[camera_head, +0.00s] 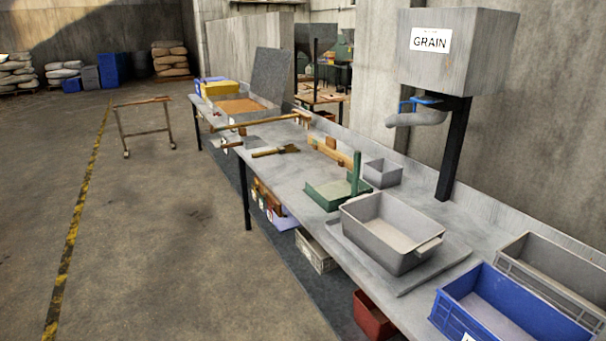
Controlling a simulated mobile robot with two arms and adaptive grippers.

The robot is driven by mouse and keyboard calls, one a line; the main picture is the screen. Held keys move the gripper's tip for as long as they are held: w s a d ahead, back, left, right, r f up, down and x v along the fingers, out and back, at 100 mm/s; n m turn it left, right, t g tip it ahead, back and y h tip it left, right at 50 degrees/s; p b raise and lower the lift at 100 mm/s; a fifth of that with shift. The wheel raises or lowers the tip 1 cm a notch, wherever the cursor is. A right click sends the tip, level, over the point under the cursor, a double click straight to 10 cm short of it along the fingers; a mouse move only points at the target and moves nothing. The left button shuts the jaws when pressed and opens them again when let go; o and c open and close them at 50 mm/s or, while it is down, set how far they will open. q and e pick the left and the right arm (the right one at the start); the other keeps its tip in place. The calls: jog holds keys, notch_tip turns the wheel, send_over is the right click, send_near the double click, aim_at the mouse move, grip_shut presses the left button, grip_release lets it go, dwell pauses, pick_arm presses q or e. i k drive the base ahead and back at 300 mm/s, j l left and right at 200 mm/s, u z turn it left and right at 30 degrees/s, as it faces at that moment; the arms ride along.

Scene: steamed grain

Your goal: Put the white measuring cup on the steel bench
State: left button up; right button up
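The steel bench (287,180) runs from the lower right toward the back left in the head view, with a grey metal top. I cannot make out a white measuring cup anywhere in this view. Neither of my grippers is in view.
On the bench are a grey tub (385,252) on a flat board, a blue crate (454,318), a grey crate (577,292), a green scale-like device (325,194) and a small grey box (382,180).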

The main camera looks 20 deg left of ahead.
aim_at(302, 169)
jog(key=i+j+u, duration=0.15)
jog(key=i+j, duration=0.3)
jog(key=i+j+u, duration=0.15)
jog(key=i+j, duration=0.35)
jog(key=i+j+u, duration=0.15)
jog(key=i+j, duration=0.25)
jog(key=i+j+u, duration=0.15)
jog(key=i+j, duration=0.15)
jog(key=i, duration=0.35)
jog(key=i+j+u, duration=0.1)
jog(key=i+j, duration=0.15)
jog(key=i, duration=0.3)
jog(key=i+l, duration=0.35)
jog(key=i, duration=0.15)
